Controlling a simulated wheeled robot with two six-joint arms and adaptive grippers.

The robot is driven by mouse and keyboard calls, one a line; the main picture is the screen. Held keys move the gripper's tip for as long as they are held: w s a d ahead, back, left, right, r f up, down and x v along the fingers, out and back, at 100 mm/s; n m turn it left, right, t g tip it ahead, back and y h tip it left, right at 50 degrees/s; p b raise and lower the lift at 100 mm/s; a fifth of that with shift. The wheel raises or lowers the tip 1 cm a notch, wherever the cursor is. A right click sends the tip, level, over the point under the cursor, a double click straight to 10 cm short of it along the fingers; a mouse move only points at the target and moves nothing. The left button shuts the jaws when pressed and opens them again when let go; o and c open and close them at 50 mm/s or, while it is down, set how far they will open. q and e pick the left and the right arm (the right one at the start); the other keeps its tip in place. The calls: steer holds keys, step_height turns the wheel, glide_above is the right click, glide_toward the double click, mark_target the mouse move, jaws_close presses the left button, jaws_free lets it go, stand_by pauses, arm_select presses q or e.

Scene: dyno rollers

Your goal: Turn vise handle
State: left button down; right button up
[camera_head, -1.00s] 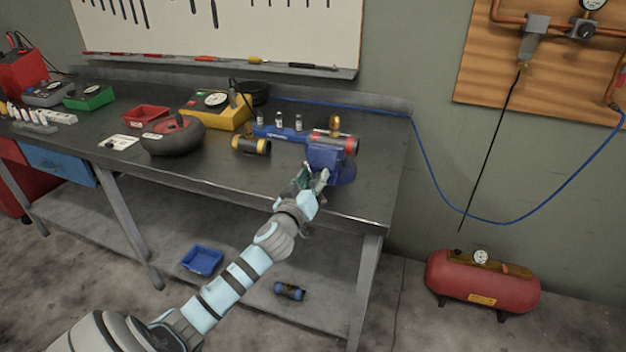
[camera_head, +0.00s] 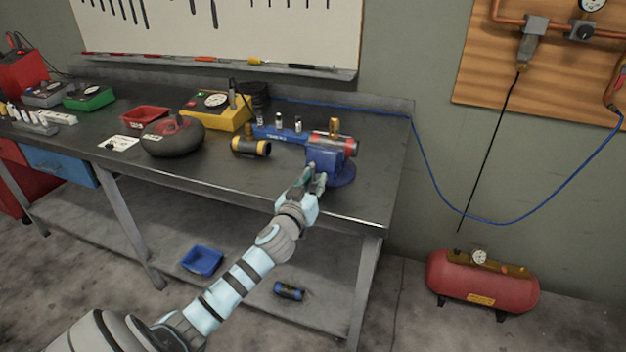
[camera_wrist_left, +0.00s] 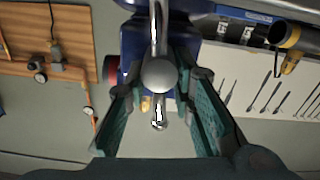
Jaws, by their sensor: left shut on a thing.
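The blue vise (camera_head: 328,160) stands near the front right corner of the workbench and holds a red cylinder (camera_head: 347,143) with a brass fitting on top. My left gripper (camera_head: 312,178) is at the front of the vise. In the left wrist view the vise's blue body (camera_wrist_left: 133,48) fills the top middle. Its shiny metal handle (camera_wrist_left: 158,25) runs up and down there, with a round knob (camera_wrist_left: 159,75) at the screw. The green fingers of my left gripper (camera_wrist_left: 160,100) stand on either side of the handle. My right gripper is not in view.
A blue hose (camera_head: 425,165) hangs at the right. The bench front is clear.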

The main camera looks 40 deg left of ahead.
arm_select(q)
steer(key=m, duration=0.3)
steer(key=m+p, duration=0.1)
steer(key=shift+d, duration=0.25)
steer(key=m, duration=0.2)
steer(key=m+p, duration=0.1)
steer(key=m, duration=0.2)
steer(key=shift+w+d+f, duration=0.15)
steer(key=shift+d, duration=0.05)
steer(key=m, duration=0.3)
steer(key=m+p, duration=0.1)
steer(key=shift+d+f+m, duration=0.15)
steer(key=shift+f+m, duration=0.1)
steer(key=shift+m, duration=0.05)
steer(key=shift+d+f+m+p, duration=0.1)
steer(key=shift+m+p, duration=0.1)
steer(key=shift+m, duration=0.7)
steer(key=shift+f+m+p, duration=0.1)
steer(key=shift+m+p, duration=0.05)
steer(key=shift+m, duration=0.75)
steer(key=c, duration=1.5)
jaws_free()
steer(key=shift+o, duration=0.2)
